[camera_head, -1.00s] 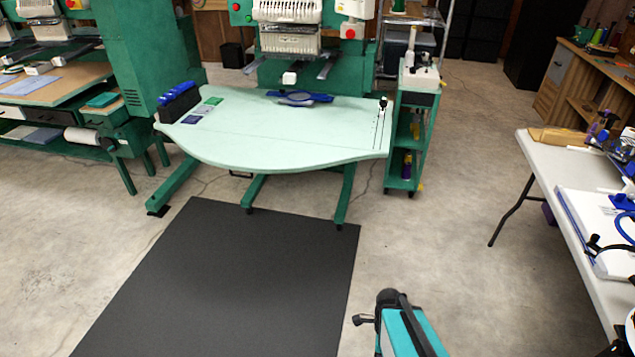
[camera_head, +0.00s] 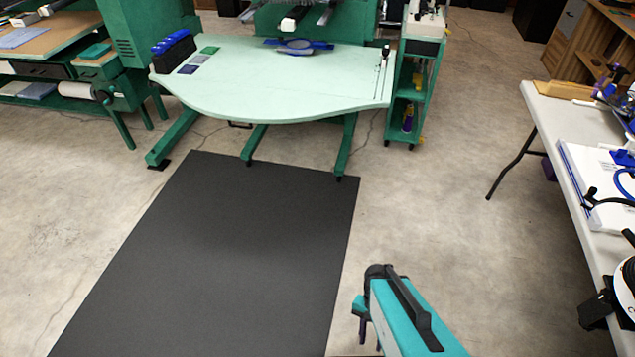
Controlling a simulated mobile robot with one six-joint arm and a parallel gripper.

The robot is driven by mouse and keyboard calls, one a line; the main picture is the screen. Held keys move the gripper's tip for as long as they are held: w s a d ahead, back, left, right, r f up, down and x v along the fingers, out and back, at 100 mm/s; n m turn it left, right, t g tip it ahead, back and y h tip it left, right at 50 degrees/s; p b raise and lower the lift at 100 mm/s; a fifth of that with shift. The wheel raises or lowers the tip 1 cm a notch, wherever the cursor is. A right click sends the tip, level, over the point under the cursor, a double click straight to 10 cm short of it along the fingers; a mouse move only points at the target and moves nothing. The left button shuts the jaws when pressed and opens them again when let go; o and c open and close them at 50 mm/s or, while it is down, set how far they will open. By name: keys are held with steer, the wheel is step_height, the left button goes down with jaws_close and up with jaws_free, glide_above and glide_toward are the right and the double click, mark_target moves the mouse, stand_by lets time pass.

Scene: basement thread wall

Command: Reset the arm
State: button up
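A teal and black part of my arm (camera_head: 405,315) rises from the bottom edge in the head view, over the concrete floor just right of the dark mat. Small dark parts stick out below its black end, and I take them for my gripper (camera_head: 368,330). They are partly hidden by the arm and too small to show whether the fingers are open or shut. I see nothing held there.
A pale green table (camera_head: 270,85) stands ahead, behind the black mat (camera_head: 215,260). A green cart (camera_head: 410,95) stands to its right. A white table (camera_head: 560,130) with several items runs along the right. The floor between is clear.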

steer(key=n, duration=0.6)
stand_by(0.4)
steer(key=shift+s+r, duration=0.1)
steer(key=shift+c, duration=0.5)
